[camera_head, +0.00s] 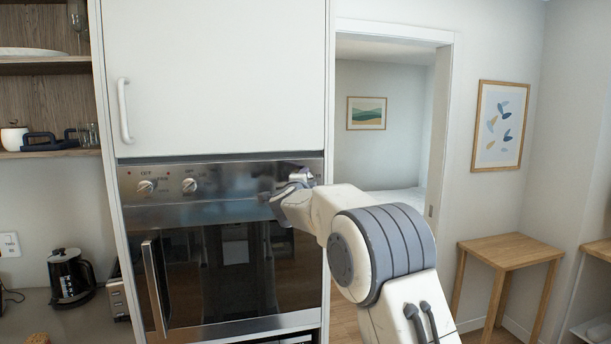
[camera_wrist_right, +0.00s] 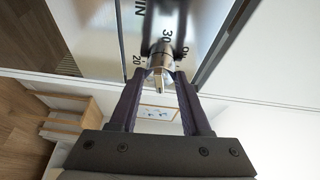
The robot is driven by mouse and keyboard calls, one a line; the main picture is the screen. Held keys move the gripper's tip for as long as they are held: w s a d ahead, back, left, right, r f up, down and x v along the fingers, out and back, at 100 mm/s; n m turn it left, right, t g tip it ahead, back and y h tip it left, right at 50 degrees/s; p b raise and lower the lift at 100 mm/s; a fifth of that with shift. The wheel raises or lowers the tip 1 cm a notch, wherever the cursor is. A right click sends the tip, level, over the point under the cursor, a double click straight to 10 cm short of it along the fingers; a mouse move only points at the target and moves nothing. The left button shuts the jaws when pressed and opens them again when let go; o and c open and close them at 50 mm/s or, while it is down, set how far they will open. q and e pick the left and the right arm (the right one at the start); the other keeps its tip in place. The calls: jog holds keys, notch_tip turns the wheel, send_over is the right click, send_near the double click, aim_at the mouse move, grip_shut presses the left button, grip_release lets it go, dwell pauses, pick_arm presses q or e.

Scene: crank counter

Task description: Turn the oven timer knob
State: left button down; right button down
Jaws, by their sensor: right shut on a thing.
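The oven (camera_head: 222,250) is built into a tall white cabinet, with a steel control panel (camera_head: 235,180) above its dark glass door. The timer knob (camera_wrist_right: 158,76) is a small metal knob at the panel's right end, with numbers such as 20 and 30 printed around it in the right wrist view. My right gripper (camera_wrist_right: 157,77) is shut on the timer knob, with its two dark fingers on either side of it. In the head view my right gripper (camera_head: 285,198) is at the panel's right end, and the hand largely hides the knob. My left gripper is not in view.
Two more knobs (camera_head: 146,187) (camera_head: 189,185) sit at the panel's left. The oven door handle (camera_head: 155,285) stands out below them. A black kettle (camera_head: 70,277) is on the left counter. A wooden table (camera_head: 510,250) stands at the right, beyond a doorway.

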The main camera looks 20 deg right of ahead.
jog(key=shift+d+r+m+g+p, duration=0.15)
jog(key=shift+m+g+p, duration=0.25)
jog(key=shift+m+p, duration=0.5)
jog(key=shift+y, duration=0.3)
jog(key=shift+c, duration=1.8)
grip_release()
jog(key=shift+s, duration=0.1)
jog(key=f+b+v, duration=0.1)
jog(key=b+v, duration=0.3)
jog(key=v, duration=0.6)
jog(key=shift+r+b, duration=0.35)
jog(key=shift+r, duration=0.05)
